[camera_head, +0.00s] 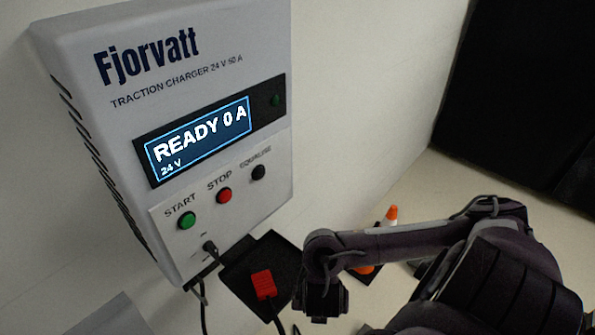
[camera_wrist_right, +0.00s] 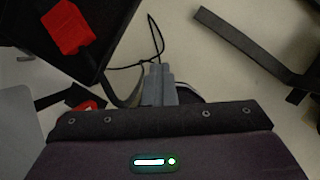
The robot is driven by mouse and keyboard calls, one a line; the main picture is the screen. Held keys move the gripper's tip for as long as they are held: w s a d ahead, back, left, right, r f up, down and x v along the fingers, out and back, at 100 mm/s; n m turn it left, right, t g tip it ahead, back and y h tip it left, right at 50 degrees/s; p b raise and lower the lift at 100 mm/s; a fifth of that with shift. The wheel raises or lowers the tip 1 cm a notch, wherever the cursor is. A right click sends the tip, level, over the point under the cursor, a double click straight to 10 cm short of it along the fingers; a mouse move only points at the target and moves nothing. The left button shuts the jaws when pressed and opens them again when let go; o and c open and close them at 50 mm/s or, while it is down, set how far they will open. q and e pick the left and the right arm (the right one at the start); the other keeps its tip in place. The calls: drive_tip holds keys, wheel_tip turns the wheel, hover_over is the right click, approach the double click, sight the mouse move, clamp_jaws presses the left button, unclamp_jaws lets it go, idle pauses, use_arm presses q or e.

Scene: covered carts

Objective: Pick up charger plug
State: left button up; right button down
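The charger plug is a red block (camera_head: 263,283) with a black cable, lying on a dark holder plate (camera_head: 235,283) below the wall charger. In the right wrist view the red plug (camera_wrist_right: 68,27) is at the upper left on the dark plate. My right gripper (camera_head: 320,318) is to the right of the plug and apart from it, pointing down. Its grey fingers (camera_wrist_right: 160,72) sit side by side with no visible gap, and nothing shows between them. My left gripper is not in view.
The grey charger box (camera_head: 215,100) is on the wall, its screen reading READY 0 A. A thin black cable (camera_wrist_right: 157,35) hangs close to the right fingertips. An orange and white cone (camera_head: 391,214) stands on the floor behind my right arm. A dark covered shape (camera_head: 525,90) is at right.

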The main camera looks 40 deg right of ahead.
drive_tip(key=shift+s+d, duration=0.1)
drive_tip(key=shift+s, duration=0.95)
drive_tip(key=shift+c, duration=2.2)
unclamp_jaws()
